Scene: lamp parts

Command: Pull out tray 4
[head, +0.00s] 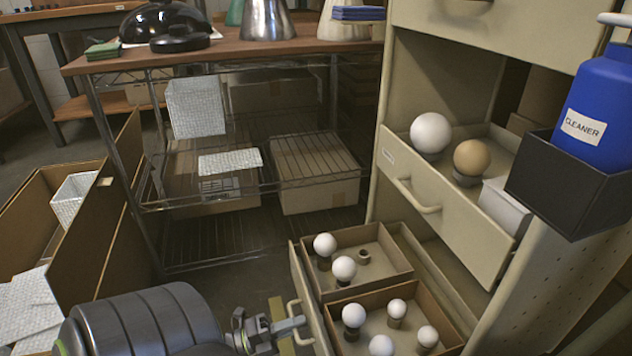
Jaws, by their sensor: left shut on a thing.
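A beige cabinet (392,140) stands at the right. Its low drawer (318,318) is out and holds two cardboard boxes with white bulbs (353,315) and a small dark ring-like part (364,257). I take this low drawer as tray 4; no number on it is readable. My left gripper (294,325) is shut on the low drawer's handle (293,306); the fingers partly hide the handle. A higher drawer (408,190) with its own handle (425,207) holds a white bulb (430,133) and a tan bulb (472,157). My right gripper is out of view.
A blue cleaner bottle (597,105) sits in a dark holder (570,190) on the cabinet's right side. A wire-shelf table (225,54) with lamp parts stands behind. A large open carton (118,210) is at the left. Some floor shows between table and drawer.

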